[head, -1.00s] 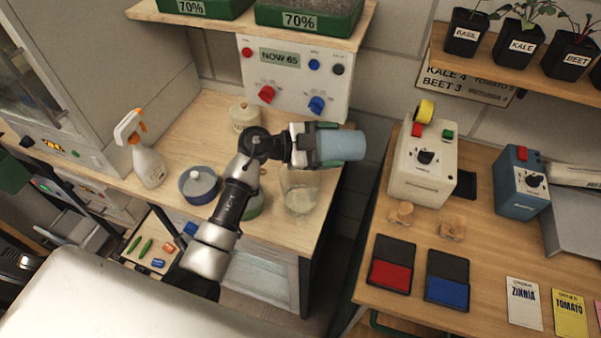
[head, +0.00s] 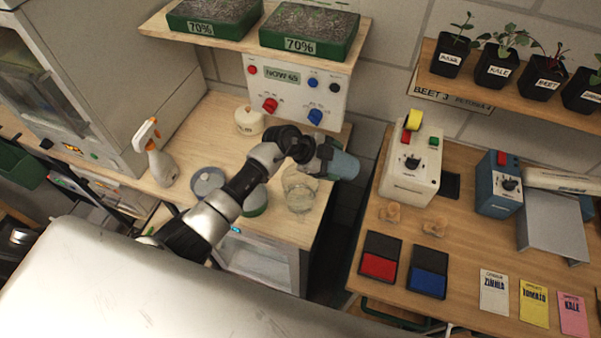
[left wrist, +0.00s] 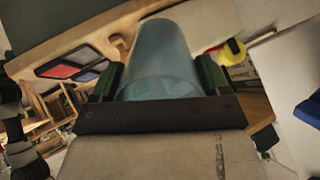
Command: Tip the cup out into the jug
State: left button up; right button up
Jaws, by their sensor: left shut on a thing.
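A blue cup (head: 342,163) is held in my left gripper (head: 325,157), tilted well over with its far end pointing right. In the left wrist view the cup (left wrist: 165,65) sits between the two green-lined fingers. The clear glass jug (head: 299,188) stands on the left wooden counter, just below and left of the cup in the head view, with something pale low inside it. The cup is above the jug's right side, apart from it. I cannot tell what is in the cup. My right gripper is not in view.
A white spray bottle (head: 158,160), a blue-rimmed pot (head: 207,182) and a lidded cream jar (head: 249,121) stand on the left counter. A control panel (head: 294,88) stands behind. A gap separates this counter from the right table (head: 460,235).

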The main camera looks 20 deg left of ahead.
aim_at(352, 159)
pick_arm(q)
jog(key=shift+w+d+r+y, duration=0.1)
jog(key=shift+w+r+y, duration=0.05)
jog(key=shift+y, duration=0.35)
jog(key=shift+w+d+f+g+y, duration=0.1)
jog(key=shift+f+g+y, duration=0.2)
jog(key=shift+g+y, duration=0.35)
jog(key=f+y, duration=0.1)
jog(key=d+f+g+y+b, duration=0.1)
jog(key=f, duration=0.1)
jog(key=w+d+f+y, duration=0.1)
jog(key=f, duration=0.1)
jog(key=shift+d, duration=0.15)
jog(key=shift+w+d+g+y+b, duration=0.15)
jog(key=shift+d+g+y+b, duration=0.1)
jog(key=shift+g+y+b, duration=0.1)
jog(key=shift+w+d+f+y+b, duration=0.1)
jog(key=shift+d+f+y+b, duration=0.2)
jog(key=shift+b, duration=0.25)
jog(key=shift+w+d+r+g+y+p, duration=0.15)
jog(key=shift+r+g+y+p, duration=0.35)
jog(key=shift+r, duration=0.35)
jog(key=shift+d+r+g+y, duration=0.15)
jog(key=shift+r+y, duration=0.1)
jog(key=shift+r, duration=0.35)
jog(key=shift+d+r+g+y, duration=0.15)
jog(key=shift+r+y, duration=0.1)
jog(key=shift+r, duration=0.35)
